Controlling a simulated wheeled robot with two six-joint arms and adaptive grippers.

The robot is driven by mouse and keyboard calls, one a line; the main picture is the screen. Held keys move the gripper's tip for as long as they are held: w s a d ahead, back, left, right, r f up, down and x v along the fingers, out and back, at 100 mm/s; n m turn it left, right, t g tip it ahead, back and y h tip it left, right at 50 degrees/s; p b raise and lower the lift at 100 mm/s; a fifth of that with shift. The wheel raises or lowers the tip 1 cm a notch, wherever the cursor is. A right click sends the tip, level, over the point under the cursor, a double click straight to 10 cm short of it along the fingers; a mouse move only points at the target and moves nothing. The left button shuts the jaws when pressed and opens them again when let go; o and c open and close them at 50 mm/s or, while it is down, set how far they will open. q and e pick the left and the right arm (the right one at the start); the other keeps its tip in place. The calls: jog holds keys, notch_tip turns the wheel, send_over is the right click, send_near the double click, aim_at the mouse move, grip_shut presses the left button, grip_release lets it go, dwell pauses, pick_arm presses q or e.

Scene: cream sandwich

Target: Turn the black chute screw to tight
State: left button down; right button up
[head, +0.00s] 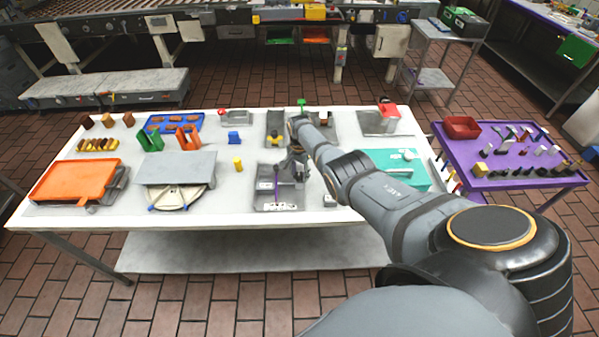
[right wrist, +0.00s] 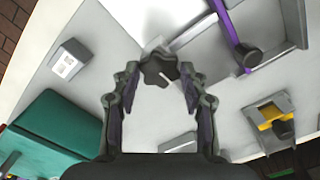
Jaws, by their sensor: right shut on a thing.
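The black chute screw (right wrist: 158,68) shows in the right wrist view as a dark lobed knob with a pale mark on it. It sits near the corner of a grey tray-like part (right wrist: 200,35). My right gripper (right wrist: 160,80) has its two fingertips on either side of the knob and is shut on it. In the head view my right gripper (head: 297,160) reaches down over the middle of the white table, and the knob cannot be made out there. My left gripper is not in view.
A teal box (head: 398,165) stands right of my gripper. A yellow cylinder (head: 238,164) and a grey plate (head: 176,168) are to its left.

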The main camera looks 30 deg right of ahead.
aim_at(300, 175)
jog(key=shift+m, duration=0.6)
jog(key=o, duration=1.2)
jog(key=shift+c, duration=0.2)
jog(key=shift+r, duration=0.1)
notch_tip(300, 175, up, 12)
